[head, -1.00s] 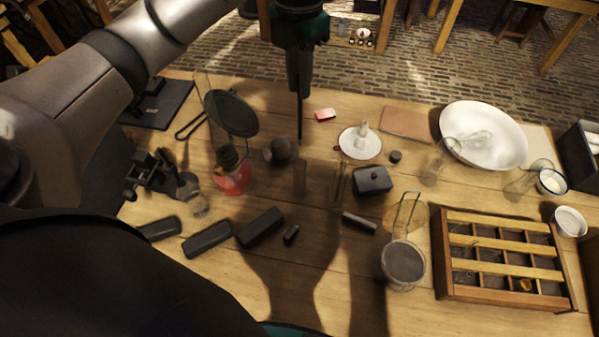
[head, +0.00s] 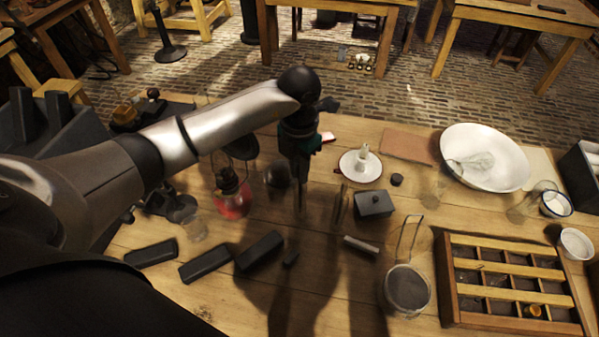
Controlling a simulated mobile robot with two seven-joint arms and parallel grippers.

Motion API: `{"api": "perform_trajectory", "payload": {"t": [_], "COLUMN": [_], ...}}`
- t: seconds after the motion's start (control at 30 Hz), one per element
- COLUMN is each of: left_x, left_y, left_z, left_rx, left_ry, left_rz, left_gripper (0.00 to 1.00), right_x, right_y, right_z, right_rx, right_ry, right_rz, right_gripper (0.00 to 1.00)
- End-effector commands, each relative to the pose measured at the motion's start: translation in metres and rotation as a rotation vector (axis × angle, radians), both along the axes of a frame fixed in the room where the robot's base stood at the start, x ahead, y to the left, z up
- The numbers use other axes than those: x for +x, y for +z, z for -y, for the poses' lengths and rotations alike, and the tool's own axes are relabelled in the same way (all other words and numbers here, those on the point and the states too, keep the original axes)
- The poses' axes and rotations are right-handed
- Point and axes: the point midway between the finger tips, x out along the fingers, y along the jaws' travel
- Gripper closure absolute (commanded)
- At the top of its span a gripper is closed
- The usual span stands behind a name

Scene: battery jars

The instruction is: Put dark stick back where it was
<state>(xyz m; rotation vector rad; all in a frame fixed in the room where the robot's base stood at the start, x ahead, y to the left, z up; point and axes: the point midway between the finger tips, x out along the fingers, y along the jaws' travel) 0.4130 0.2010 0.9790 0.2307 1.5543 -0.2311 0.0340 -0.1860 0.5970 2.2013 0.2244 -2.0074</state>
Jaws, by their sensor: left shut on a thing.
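My left gripper (head: 300,178) points down over the middle of the table, shut on the thin dark stick (head: 300,203). The stick hangs upright below the fingers. Its lower end is near the faint clear glass jars in the table's middle; I cannot tell whether it is inside one or in front of it. A narrow upright glass shape (head: 342,204) stands just right of the stick. My right gripper is out of view.
A dark lidded box (head: 374,204) and a candle dish (head: 360,166) stand right of the gripper. A red-based lantern (head: 232,202) stands left. Dark blocks (head: 259,250) lie in front. A wooden compartment tray (head: 447,300) and a white basin (head: 510,165) are further right.

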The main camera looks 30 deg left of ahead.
Motion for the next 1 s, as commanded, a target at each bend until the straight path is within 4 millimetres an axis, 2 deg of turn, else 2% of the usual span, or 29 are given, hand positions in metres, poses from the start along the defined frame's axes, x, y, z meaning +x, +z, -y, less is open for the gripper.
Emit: {"api": "perform_trajectory", "payload": {"t": [0.1, 0.43, 0.47, 0.7, 1.0], "left_x": [-0.0005, -0.0001, -0.0001, -0.0001, -0.0001], "left_y": [-0.0119, -0.0150, -0.0152, -0.0140, -0.0124], "left_z": [0.0004, 0.0001, 0.0002, 0.0002, 0.0001], "left_rx": [-0.001, 0.000, 0.000, 0.000, 0.000], "left_ry": [0.000, -0.001, -0.001, -0.001, 0.000], "left_rz": [-0.001, 0.000, 0.000, 0.000, 0.000], "left_gripper": [1.00, 1.00, 0.82, 0.55, 0.53], "right_x": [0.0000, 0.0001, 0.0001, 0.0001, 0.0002], "right_y": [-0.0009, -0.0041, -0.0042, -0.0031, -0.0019], "right_z": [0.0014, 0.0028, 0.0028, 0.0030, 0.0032], "right_rx": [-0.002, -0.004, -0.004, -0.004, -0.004], "right_ry": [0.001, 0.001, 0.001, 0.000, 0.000], "right_rz": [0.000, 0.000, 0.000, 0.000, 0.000], "right_gripper": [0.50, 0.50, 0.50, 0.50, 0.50]}}
